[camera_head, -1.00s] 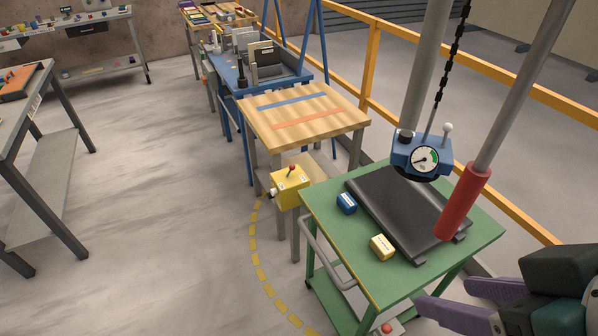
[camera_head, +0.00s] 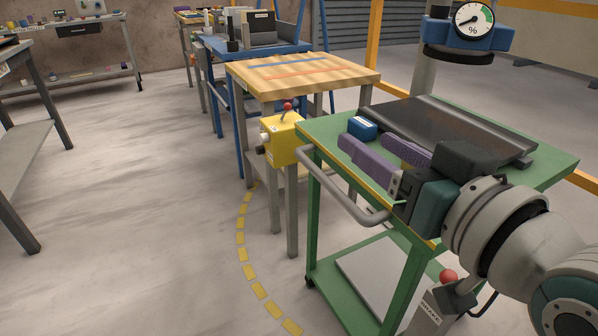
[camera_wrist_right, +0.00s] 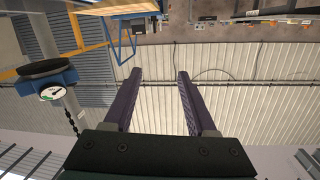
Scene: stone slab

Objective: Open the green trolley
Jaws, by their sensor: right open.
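In the right wrist view the gripper (camera_wrist_right: 158,75) is open, with nothing between the fingers. My left gripper is not in view.
A dark ridged plate (camera_head: 450,125) and a blue block (camera_head: 362,127) lie on the trolley. A gauge (camera_head: 474,22) hangs above. A yellow box (camera_head: 281,140) with a red-knobbed stick sits by the wooden table (camera_head: 300,78).

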